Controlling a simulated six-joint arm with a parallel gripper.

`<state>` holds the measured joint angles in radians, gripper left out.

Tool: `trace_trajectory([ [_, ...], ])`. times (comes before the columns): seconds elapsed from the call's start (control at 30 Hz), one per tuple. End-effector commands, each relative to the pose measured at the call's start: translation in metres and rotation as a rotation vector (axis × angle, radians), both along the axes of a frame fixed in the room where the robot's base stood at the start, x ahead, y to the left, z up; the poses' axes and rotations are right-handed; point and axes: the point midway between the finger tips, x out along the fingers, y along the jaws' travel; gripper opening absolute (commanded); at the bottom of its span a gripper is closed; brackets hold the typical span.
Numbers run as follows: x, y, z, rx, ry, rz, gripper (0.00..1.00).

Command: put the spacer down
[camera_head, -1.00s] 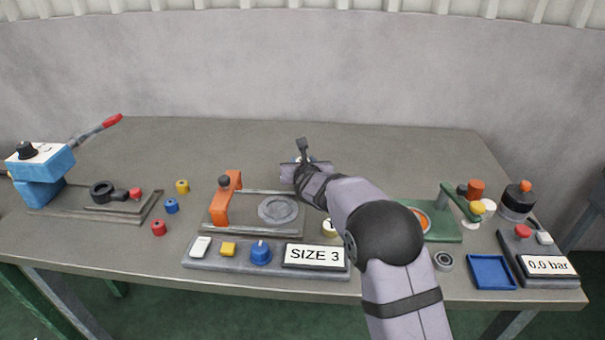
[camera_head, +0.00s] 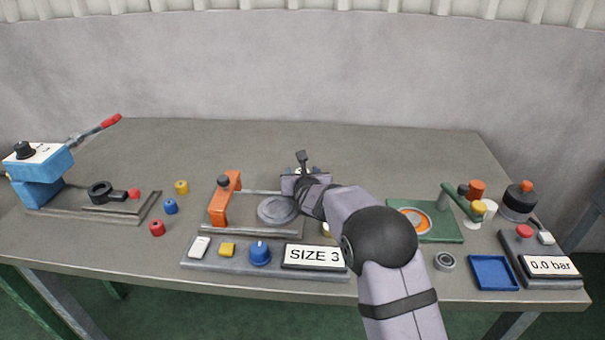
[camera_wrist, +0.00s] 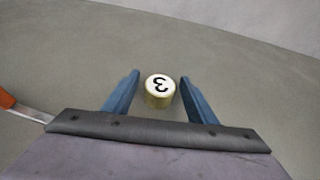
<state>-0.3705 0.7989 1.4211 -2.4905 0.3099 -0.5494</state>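A pale yellow spacer (camera_wrist: 159,91) marked 3 stands upright on the grey table in the wrist view. My gripper (camera_wrist: 160,78) has its two blue fingers spread either side of it, with a narrow gap showing on each side. In the head view, my gripper (camera_head: 304,170) is low over the table behind the orange-handled fixture (camera_head: 224,200). My wrist mostly hides the spacer there.
The fixture has a round grey plate (camera_head: 278,210). A panel reading SIZE 3 (camera_head: 314,256) stands in front. Another pale spacer (camera_head: 326,230) is partly hidden by my arm. A green fixture (camera_head: 440,232) is to the right. The table behind my gripper is clear.

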Motion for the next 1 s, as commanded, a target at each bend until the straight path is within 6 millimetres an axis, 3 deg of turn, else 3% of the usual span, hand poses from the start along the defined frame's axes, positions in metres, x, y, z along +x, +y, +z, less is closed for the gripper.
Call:
trace_trajectory([
  [0.33, 0.0, 0.0, 0.005, 0.0, 0.0, 0.0, 0.52],
  [0.47, -0.01, -0.001, 0.006, 0.0, -0.001, 0.0, 0.52],
  [1.0, -0.081, -0.014, 0.036, 0.0, -0.002, 0.001, 0.52],
])
